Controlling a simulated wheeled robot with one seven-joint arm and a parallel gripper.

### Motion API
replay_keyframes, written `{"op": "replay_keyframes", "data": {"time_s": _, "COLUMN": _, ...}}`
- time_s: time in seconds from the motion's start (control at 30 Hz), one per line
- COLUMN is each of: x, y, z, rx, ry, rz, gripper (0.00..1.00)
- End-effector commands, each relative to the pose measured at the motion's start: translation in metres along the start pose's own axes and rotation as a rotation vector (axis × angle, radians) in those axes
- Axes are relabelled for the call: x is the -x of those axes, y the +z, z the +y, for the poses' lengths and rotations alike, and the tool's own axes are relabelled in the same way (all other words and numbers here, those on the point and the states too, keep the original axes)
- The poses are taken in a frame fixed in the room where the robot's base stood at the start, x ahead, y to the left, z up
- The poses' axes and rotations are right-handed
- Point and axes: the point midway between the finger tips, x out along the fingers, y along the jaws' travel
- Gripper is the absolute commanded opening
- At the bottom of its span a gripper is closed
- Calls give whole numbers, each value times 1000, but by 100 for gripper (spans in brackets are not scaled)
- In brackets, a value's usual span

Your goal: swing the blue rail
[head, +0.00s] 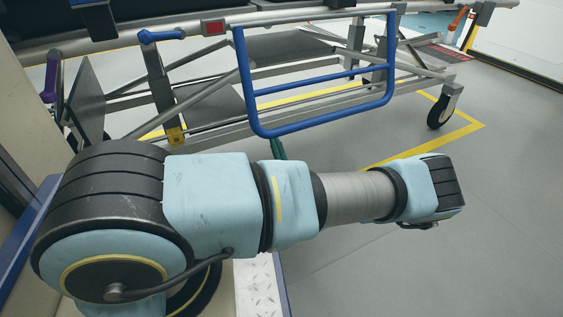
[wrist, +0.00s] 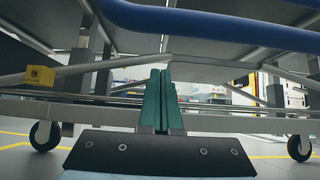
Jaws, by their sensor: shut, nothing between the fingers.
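The blue rail (head: 324,121) is a rounded blue tube frame on the near side of a metal stretcher trolley in the head view. It hangs down along the trolley's side. In the wrist view the blue rail (wrist: 215,27) crosses the top of the picture, above my gripper. My gripper (wrist: 161,82) has two green fingers pressed together with nothing between them. The fingers point under the rail toward the trolley's lower frame and look apart from the rail. In the head view only a small green part of my gripper (head: 277,149) shows below the rail; my arm hides the rest.
The trolley's frame (head: 205,130) has crossed metal bars and a castor wheel (head: 441,108) at right. A blue lever (head: 161,36), a purple lever (head: 51,80) and an orange lever (head: 457,19) sit along it. Grey floor (head: 400,240) is clear at lower right.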

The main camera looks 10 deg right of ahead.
Motion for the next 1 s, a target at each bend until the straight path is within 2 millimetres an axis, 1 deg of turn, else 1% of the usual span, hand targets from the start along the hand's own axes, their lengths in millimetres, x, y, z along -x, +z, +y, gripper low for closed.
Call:
{"op": "replay_keyframes", "data": {"time_s": 0.03, "x": -8, "y": -2, "z": 1, "rx": -1, "ry": 4, "rz": 1, "gripper": 0}}
{"op": "replay_keyframes", "data": {"time_s": 0.1, "x": 0, "y": 11, "z": -1, "rx": 3, "ry": 0, "rz": 2, "gripper": 0}}
{"op": "replay_keyframes", "data": {"time_s": 0.2, "x": 4, "y": 23, "z": -1, "rx": 3, "ry": 0, "rz": 2, "gripper": 0}}
{"op": "replay_keyframes", "data": {"time_s": 0.33, "x": 7, "y": 33, "z": 0, "rx": 2, "ry": 1, "rz": 2, "gripper": 0}}
{"op": "replay_keyframes", "data": {"time_s": 0.47, "x": 7, "y": 37, "z": 0, "rx": 1, "ry": -1, "rz": 1, "gripper": 0}}
{"op": "replay_keyframes", "data": {"time_s": 0.8, "x": 7, "y": 39, "z": 0, "rx": 2, "ry": -1, "rz": 2, "gripper": 0}}
{"op": "replay_keyframes", "data": {"time_s": 1.0, "x": 8, "y": 49, "z": -1, "rx": 3, "ry": -1, "rz": 31, "gripper": 0}}
